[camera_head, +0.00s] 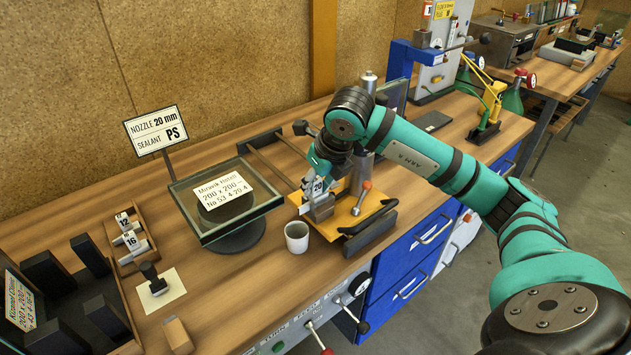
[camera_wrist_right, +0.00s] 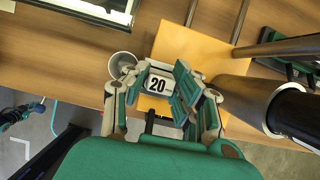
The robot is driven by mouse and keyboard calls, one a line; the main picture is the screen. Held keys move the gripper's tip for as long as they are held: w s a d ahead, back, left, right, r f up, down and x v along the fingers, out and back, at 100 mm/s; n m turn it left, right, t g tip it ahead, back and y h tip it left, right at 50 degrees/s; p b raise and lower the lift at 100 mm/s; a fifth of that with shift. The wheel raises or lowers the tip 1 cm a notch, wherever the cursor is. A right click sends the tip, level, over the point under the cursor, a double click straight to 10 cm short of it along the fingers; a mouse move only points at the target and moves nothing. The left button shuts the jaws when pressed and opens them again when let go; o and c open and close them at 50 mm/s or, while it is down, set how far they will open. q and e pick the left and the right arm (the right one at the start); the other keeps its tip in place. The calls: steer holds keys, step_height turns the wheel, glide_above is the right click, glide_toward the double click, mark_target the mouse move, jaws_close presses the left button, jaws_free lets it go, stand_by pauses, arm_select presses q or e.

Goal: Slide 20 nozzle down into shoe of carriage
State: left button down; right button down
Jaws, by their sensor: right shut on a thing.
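My right gripper (camera_head: 321,172) reaches down over the orange carriage (camera_head: 348,222) near the table's front edge. It is shut on the 20 nozzle (camera_head: 318,187), whose white label faces the head camera. In the right wrist view the 20 nozzle (camera_wrist_right: 157,84) sits between the fingers (camera_wrist_right: 165,94), above the orange plate (camera_wrist_right: 188,45). A grey metal block, seemingly the shoe (camera_head: 321,208), shows just under the nozzle. I cannot tell whether the nozzle is inside it or only above it. My left gripper is not in view.
A grey cup (camera_head: 297,237) stands just left of the carriage. A glass frame (camera_head: 262,206) on a round stand is further left, beside a wooden rack (camera_head: 112,240) with the 12 and 16 nozzles. A grey metal cylinder (camera_wrist_right: 243,98) stands close right of the gripper.

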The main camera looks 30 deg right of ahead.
steer(key=c, duration=1)
jaws_free()
steer(key=v, duration=1.2)
